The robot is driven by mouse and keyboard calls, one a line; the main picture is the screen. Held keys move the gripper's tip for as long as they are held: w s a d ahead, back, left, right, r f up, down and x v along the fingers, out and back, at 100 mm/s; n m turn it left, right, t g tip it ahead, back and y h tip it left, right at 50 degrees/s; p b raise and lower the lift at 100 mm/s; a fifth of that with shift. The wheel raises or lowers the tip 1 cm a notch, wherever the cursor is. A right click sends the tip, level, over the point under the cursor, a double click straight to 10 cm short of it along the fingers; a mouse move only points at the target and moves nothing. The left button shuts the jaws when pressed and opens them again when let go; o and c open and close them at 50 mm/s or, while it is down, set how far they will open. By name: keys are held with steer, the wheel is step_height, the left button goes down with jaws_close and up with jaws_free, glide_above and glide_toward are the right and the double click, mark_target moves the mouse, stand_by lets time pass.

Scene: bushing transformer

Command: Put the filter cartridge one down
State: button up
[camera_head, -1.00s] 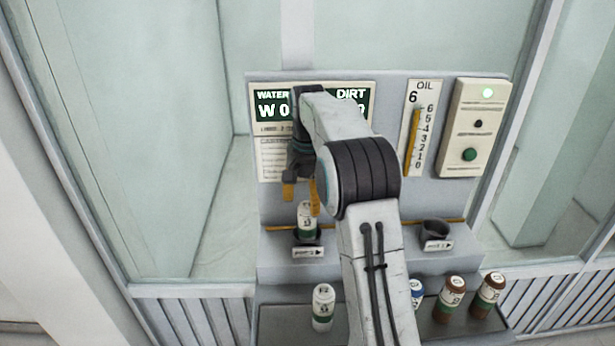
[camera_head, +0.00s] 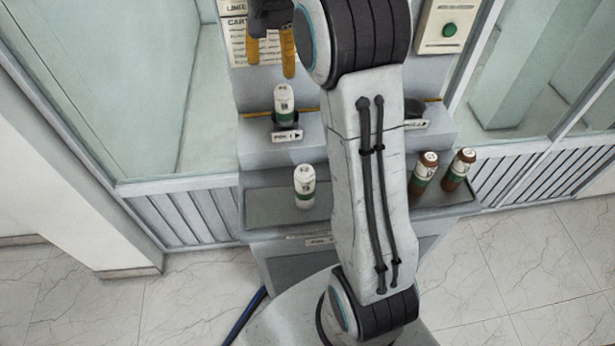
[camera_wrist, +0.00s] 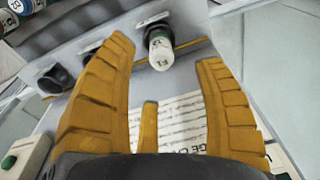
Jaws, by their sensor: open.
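A white cartridge with a green band (camera_head: 284,105) stands upright in the left port of the grey stepped stand. It also shows in the wrist view (camera_wrist: 160,48), ahead of and between my fingers. A second white and green cartridge (camera_head: 304,187) stands on the lower tray.
Two brown cartridges (camera_head: 425,172) (camera_head: 458,170) stand at the right of the tray (camera_head: 262,208). The right port (camera_head: 415,107) is partly hidden by my arm; the wrist view shows its dark empty cup (camera_wrist: 55,80). A panel with a green button (camera_head: 449,30) is at upper right.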

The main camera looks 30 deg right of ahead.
steer(key=s+a+f+n+t, duration=0.1)
steer(key=s+a+f+n, duration=0.1)
steer(key=s, duration=0.6)
steer(key=s+a+f+n+t, duration=0.1)
steer(key=s+a+f+n, duration=0.1)
steer(key=s, duration=0.7)
steer(key=s+a+f+n+t, duration=0.1)
steer(key=s+a, duration=0.3)
steer(key=s, duration=0.5)
steer(key=shift+f+n+t, duration=0.3)
steer(key=shift+f+n, duration=0.1)
steer(key=shift+f, duration=0.35)
